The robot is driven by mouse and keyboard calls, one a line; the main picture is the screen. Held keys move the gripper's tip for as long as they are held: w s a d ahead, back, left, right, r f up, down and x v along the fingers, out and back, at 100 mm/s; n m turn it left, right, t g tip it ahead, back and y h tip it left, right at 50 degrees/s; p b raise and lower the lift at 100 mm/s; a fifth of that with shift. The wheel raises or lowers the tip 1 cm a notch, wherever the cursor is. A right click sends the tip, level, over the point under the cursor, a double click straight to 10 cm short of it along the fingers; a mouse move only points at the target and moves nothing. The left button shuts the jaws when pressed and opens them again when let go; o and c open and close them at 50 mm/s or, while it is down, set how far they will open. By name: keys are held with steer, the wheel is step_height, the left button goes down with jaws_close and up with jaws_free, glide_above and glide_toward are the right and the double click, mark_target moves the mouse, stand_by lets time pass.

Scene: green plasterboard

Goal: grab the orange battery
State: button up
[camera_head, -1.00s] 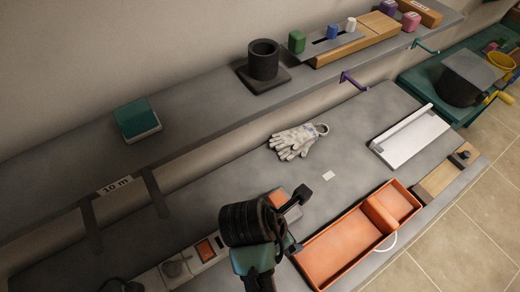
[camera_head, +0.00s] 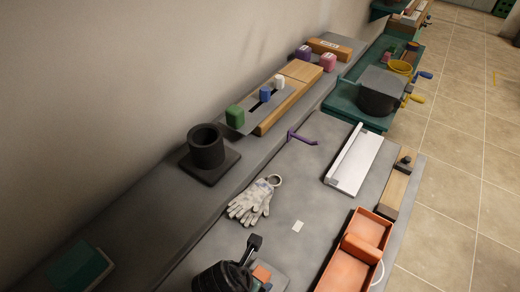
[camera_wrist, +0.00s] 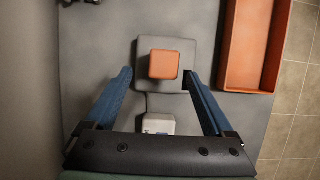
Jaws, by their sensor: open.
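The orange battery (camera_wrist: 164,64) shows in the wrist view as a block with rounded edges on a grey square pad (camera_wrist: 180,85). In the head view the orange block (camera_head: 262,273) is partly seen at the bottom edge, beside the dark end of my arm. My gripper (camera_wrist: 158,75) is open, with one blue finger on each side of the block in the wrist view. Nothing is held between the fingers. I cannot tell how far the fingertips are above the block.
An orange tray (camera_head: 345,270) lies right of the block, also in the wrist view (camera_wrist: 246,45). A pale small device (camera_wrist: 158,124) sits below the pad. Gloves (camera_head: 252,202), a white card (camera_head: 298,226) and a white angled piece (camera_head: 354,160) lie on the bench.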

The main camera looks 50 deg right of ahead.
mark_target(260, 276)
steer(key=x, duration=0.2)
steer(key=p+x, duration=0.1)
steer(key=shift+s+d+f, duration=0.3)
steer(key=shift+d, duration=0.1)
steer(key=shift+w+d+f, duration=0.1)
steer(key=shift+d+f, duration=0.15)
steer(key=shift+f, duration=0.4)
jaws_close()
